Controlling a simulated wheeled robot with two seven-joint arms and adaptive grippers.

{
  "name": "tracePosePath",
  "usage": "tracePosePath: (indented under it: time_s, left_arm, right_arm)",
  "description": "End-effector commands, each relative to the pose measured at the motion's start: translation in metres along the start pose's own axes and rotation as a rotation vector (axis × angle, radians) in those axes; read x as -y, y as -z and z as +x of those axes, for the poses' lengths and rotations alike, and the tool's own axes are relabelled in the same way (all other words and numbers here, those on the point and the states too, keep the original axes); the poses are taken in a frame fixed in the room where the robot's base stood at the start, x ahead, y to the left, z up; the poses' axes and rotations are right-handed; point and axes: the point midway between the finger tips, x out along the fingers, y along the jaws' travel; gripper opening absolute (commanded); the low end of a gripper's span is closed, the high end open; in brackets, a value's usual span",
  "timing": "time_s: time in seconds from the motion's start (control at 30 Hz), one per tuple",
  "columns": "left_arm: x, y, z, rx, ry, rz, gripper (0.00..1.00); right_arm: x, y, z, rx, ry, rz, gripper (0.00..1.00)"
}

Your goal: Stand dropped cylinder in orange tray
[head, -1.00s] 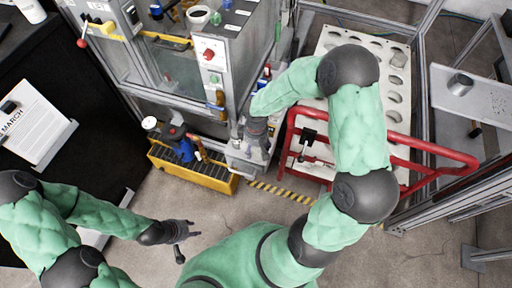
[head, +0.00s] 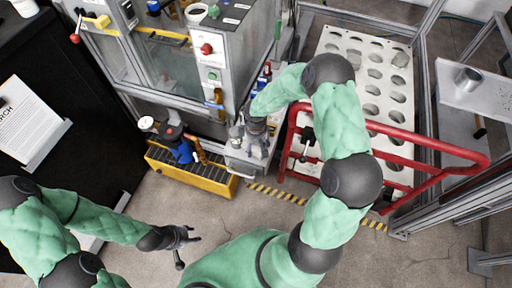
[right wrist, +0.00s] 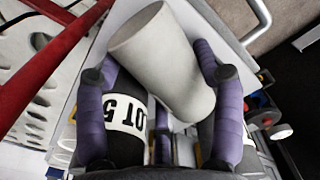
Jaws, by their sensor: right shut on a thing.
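A pale grey cylinder (right wrist: 165,60) lies tilted between the purple-padded fingers of my right gripper (right wrist: 159,76) in the right wrist view. The gripper is shut on it. In the head view my right gripper (head: 257,145) is low over a small grey stand beside the machine; the held cylinder is hard to make out there. An orange-yellow tray (head: 212,182) sits on the floor left of that gripper, with blue and black items in it. My left gripper (head: 184,240) is open and empty over the floor at the lower left.
A dark item labelled LOT 5 (right wrist: 125,115) is close beside the held cylinder. A red rail (head: 435,148) and a white panel with holes (head: 345,45) stand to the right. The machine (head: 212,75) is behind.

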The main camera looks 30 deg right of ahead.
Motion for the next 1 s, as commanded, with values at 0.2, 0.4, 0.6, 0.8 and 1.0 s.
tracePosePath:
  time_s: [0.2,0.4,0.6,0.8,1.0]
  left_arm:
    - [0.000,0.000,0.000,-0.001,0.000,0.000,0.40]
    - [0.000,0.000,0.001,-0.001,0.000,0.000,0.40]
    - [0.000,0.000,0.001,-0.001,0.000,0.000,0.40]
    - [0.000,0.000,-0.001,-0.001,0.000,0.000,0.40]
    - [-0.005,0.000,-0.014,-0.001,0.000,0.000,0.40]
  right_arm:
    - [-0.001,0.001,-0.001,-0.002,-0.001,0.001,0.14]
    - [0.000,0.000,0.001,-0.001,0.000,0.001,0.92]
    - [0.000,0.000,0.001,-0.001,0.000,0.001,0.92]
    - [0.000,0.000,-0.002,-0.001,0.000,0.001,0.92]
    - [-0.001,0.001,-0.030,-0.004,-0.002,0.003,0.92]
